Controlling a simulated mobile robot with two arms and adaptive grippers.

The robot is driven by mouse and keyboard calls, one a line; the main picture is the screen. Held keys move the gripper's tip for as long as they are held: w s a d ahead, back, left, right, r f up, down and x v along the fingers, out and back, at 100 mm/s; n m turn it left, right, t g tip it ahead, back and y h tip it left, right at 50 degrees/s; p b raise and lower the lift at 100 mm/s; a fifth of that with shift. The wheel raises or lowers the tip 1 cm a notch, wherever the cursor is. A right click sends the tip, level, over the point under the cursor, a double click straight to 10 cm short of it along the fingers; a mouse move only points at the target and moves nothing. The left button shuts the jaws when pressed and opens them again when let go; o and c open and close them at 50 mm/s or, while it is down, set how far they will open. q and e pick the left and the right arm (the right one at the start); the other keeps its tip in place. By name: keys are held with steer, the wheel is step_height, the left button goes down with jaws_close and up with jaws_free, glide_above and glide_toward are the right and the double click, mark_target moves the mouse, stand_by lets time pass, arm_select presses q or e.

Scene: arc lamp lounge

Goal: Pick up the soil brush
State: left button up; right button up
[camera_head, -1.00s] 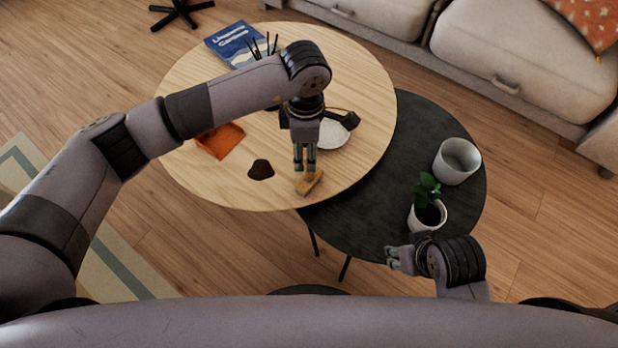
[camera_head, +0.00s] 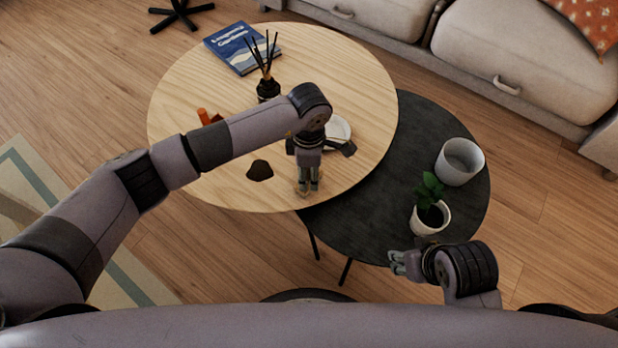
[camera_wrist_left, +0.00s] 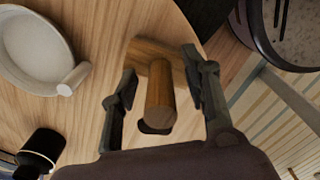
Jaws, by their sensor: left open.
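The soil brush (camera_wrist_left: 160,98), a wooden block with a rounded wooden handle, lies on the light wood table (camera_head: 230,185) near its front edge. In the head view it is almost wholly hidden by my left gripper (camera_head: 307,190). In the wrist view my left gripper (camera_wrist_left: 165,95) is open, with one finger on each side of the brush handle; I cannot tell whether either touches it. My right gripper (camera_head: 397,262) is low at the right, near the dark table's front edge; its finger gap is unclear.
A white dish (camera_head: 338,132), reed diffuser (camera_head: 268,88), blue book (camera_head: 243,48) and partly hidden orange item (camera_head: 204,117) share the table. The lower dark table (camera_head: 350,215) holds a potted plant (camera_head: 430,215) and white pot (camera_head: 459,162).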

arm_select(q)
steer(key=shift+c, duration=0.4)
jaws_close()
steer(key=shift+r, duration=0.15)
